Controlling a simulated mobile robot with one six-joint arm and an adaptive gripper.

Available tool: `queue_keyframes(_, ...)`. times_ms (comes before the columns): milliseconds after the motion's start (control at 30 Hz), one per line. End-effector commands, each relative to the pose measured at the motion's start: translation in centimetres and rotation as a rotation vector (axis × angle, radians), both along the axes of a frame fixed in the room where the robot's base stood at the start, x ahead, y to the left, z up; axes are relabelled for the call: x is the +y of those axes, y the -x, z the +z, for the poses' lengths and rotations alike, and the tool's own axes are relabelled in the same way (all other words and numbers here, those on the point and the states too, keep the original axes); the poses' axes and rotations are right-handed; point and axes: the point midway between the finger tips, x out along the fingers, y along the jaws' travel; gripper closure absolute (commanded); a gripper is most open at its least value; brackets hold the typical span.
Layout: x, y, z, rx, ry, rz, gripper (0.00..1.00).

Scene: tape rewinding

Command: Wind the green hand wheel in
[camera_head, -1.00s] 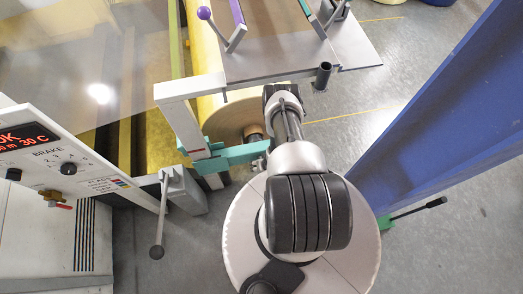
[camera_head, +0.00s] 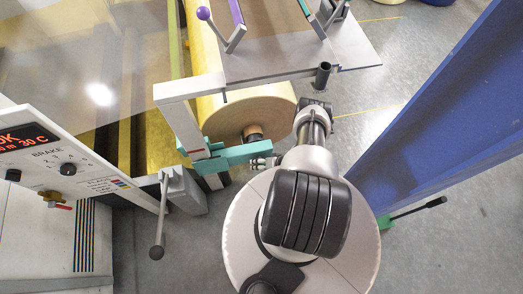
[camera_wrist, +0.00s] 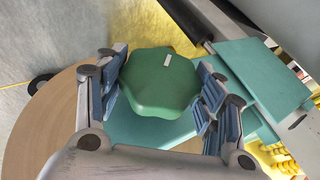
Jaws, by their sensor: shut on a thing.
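The green hand wheel (camera_wrist: 158,85) is a lobed knob with a small white mark near its upper edge, in the middle of the wrist view. My gripper (camera_wrist: 160,92) is shut on it, with blue-grey finger pads on its left and right sides. The wheel sits over a teal bracket (camera_wrist: 262,75). In the head view my gripper (camera_head: 264,161) is at the right end of the teal bracket (camera_head: 228,159); the wheel itself cannot be made out there.
A large tape roll (camera_head: 255,108) lies just behind the bracket. A control panel (camera_head: 60,160) and a grey lever (camera_head: 160,215) stand at the left. A blue upright (camera_head: 440,120) rises at the right. A grey plate (camera_head: 300,55) overhangs at the top.

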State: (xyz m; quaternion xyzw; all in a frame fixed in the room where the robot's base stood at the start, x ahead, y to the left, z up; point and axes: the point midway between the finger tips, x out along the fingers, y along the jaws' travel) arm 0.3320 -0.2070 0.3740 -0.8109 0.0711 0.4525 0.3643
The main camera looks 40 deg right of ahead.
Motion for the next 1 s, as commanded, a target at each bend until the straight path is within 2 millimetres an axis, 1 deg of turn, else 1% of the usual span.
queue_keyframes(267, -0.08, -0.14, 0.14, -0.005, 0.002, 0.003, 0.61)
queue_keyframes(300, -0.08, -0.14, 0.14, -0.005, 0.001, 0.002, 0.35)
queue_keyframes(567, -0.02, -0.05, 0.08, -0.002, 0.001, 0.001, 0.18)
queue_keyframes(867, 0.0, 0.01, 0.05, 0.0, 0.001, 0.001, 0.18)
queue_keyframes(1000, -0.29, 0.38, 0.61, 0.0, 0.001, -0.002, 0.18)
